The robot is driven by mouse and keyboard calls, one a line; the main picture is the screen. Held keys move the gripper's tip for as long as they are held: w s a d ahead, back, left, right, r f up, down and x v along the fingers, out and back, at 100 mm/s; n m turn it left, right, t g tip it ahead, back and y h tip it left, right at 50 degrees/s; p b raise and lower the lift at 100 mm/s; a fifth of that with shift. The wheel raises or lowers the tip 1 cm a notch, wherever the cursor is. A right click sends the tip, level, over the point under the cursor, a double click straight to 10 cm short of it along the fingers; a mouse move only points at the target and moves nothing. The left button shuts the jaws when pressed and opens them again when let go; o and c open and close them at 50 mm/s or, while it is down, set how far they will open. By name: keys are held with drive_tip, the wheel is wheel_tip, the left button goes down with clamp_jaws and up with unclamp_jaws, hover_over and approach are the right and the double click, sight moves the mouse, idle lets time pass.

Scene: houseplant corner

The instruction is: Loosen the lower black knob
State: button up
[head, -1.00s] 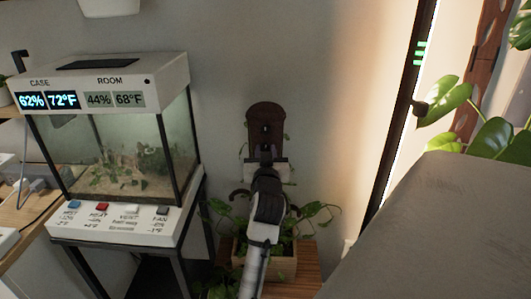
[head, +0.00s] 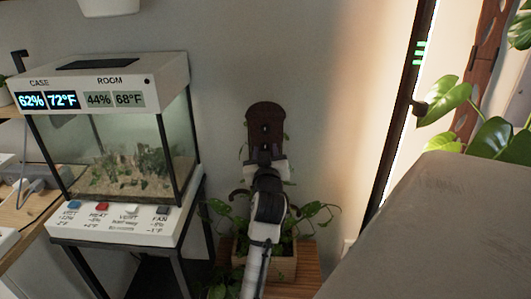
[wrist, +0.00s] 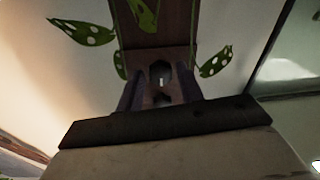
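A dark brown board (head: 265,117) with slots stands upright against the wall. In the wrist view the board (wrist: 155,35) runs up from between my fingers. My gripper (head: 265,153) is in front of its lower part. In the wrist view my gripper's two dark fingers (wrist: 161,80) stand apart on either side of a dark, angular shape low on the board. I cannot tell whether this shape is the lower knob or a slot, or whether the fingers touch it. In the head view a small black knob (head: 420,108) sticks out from the dark upright bar at the right.
A planter (head: 282,268) with leafy stems stands below my gripper. A glass case (head: 130,150) with displays and buttons is at the left. A grey surface (head: 430,230) fills the lower right. Spotted leaves (wrist: 215,62) hang close beside the board.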

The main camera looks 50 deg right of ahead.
drive_tip(key=shift+o, duration=1)
drive_tip(key=b+v, duration=0.2)
drive_tip(key=v, duration=1.2)
